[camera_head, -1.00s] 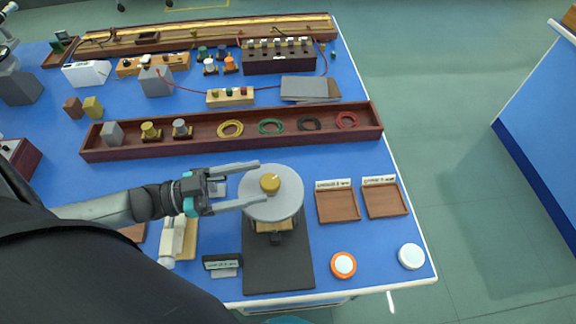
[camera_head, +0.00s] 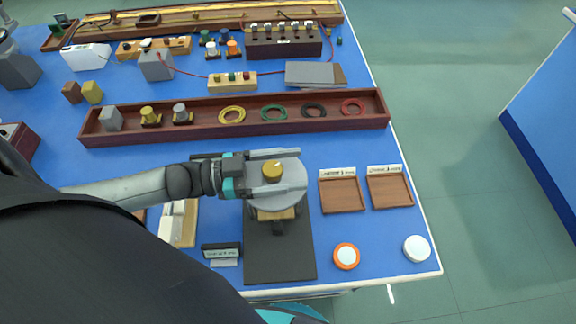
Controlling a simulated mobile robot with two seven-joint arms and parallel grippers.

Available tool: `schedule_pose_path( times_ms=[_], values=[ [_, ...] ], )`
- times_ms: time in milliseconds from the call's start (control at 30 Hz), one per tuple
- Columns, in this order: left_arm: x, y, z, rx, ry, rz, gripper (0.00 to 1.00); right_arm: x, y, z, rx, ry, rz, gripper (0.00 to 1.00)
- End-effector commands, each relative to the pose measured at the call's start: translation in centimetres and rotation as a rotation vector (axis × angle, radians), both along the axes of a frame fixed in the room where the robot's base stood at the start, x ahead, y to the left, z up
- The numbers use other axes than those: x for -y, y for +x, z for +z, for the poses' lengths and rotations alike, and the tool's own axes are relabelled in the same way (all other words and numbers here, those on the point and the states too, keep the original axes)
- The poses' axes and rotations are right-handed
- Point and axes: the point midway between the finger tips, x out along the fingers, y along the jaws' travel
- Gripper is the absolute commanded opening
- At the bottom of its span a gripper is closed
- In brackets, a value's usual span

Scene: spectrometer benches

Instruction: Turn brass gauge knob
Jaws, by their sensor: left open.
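The brass gauge knob (camera_head: 272,171) stands upright at the middle of a round grey disc (camera_head: 291,201) on a stand, with a black base plate (camera_head: 281,262) below. My left gripper (camera_head: 274,173) reaches in from the left over the disc. Its two fingers are open, one on the far side of the knob and one on the near side. Small gaps seem to show between the fingers and the knob; I cannot tell whether either touches. My right gripper is not in view.
Two brown trays (camera_head: 343,208) lie right of the disc. An orange-rimmed round piece (camera_head: 346,256) and a white one (camera_head: 417,248) lie near the front edge. A long wooden tray (camera_head: 205,130) with wire coils lies behind. A small black sign (camera_head: 221,251) stands left of the base.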

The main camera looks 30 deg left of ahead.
Motion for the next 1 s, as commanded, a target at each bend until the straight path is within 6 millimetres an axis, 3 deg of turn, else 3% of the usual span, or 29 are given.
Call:
schedule_pose_path(
  times_ms=[133, 800, 1000],
  values=[
    [0.01, -0.01, 0.01, 0.000, 0.000, 0.000, 0.78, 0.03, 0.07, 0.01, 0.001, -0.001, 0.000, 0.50],
    [-0.02, -0.04, -0.01, 0.000, 0.000, 0.000, 0.03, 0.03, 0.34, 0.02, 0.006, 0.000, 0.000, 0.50],
    [-0.02, -0.05, 0.01, -0.001, -0.001, 0.002, 0.00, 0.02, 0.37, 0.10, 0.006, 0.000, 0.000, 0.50]
  ],
)
